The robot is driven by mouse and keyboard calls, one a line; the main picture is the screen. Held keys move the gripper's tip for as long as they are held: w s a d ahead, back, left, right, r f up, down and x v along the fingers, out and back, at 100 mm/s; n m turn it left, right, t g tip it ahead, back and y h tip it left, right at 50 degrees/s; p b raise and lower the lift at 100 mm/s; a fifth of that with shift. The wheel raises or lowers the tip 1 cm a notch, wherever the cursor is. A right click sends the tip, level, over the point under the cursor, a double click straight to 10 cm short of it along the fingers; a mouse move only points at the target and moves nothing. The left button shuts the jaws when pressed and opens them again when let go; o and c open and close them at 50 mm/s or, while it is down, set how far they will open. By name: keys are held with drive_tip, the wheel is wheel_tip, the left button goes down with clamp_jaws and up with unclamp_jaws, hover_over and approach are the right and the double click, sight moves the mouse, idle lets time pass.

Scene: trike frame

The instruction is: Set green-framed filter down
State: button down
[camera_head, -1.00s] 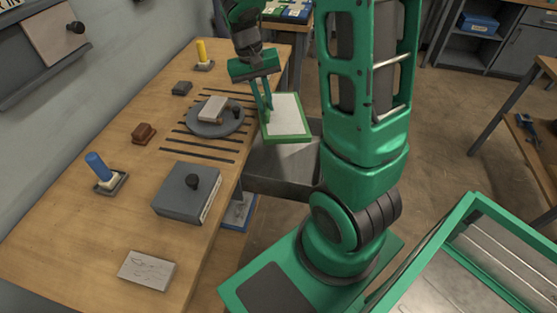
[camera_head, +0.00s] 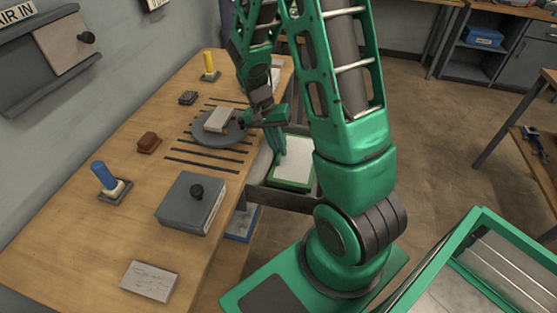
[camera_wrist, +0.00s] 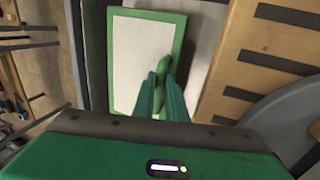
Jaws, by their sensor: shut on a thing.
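The green-framed filter (camera_head: 294,163), a flat white panel with a green border, is at or just inside the grey open bin (camera_head: 282,198) beside the bench. My gripper (camera_head: 279,150) points down and is shut on the filter's green edge at its bench side. In the wrist view my gripper (camera_wrist: 162,78) closes on a green grip piece at the right side of the filter (camera_wrist: 138,60). The bin's light inner surface shows around the filter there. I cannot tell whether the filter touches the bin's floor. My arm hides part of its far side.
The wooden bench (camera_head: 75,245) on the left carries a round grey plate (camera_head: 215,138) with a pale block, a grey box (camera_head: 189,204) with a black knob, and a blue-handled tool (camera_head: 104,177). Dark slots cross the bench top near the bin.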

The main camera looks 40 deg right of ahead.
drive_tip(key=shift+f, duration=2.55)
drive_tip(key=c, duration=2.1)
unclamp_jaws()
drive_tip(key=v, duration=1.2)
drive_tip(key=s+r+n+t, duration=0.1)
drive_tip(key=s+r, duration=0.3)
drive_tip(key=s, duration=0.3)
drive_tip(key=s+d+r+n+y, duration=0.1)
drive_tip(key=s+r, duration=0.3)
drive_tip(key=s, duration=0.4)
drive_tip(key=s+d+r+n+t+y, duration=0.1)
drive_tip(key=s+r, duration=0.3)
drive_tip(key=s, duration=0.4)
drive_tip(key=shift+s+r+n+t, duration=0.25)
drive_tip(key=shift+r+n+t, duration=0.1)
drive_tip(key=shift+n, duration=0.15)
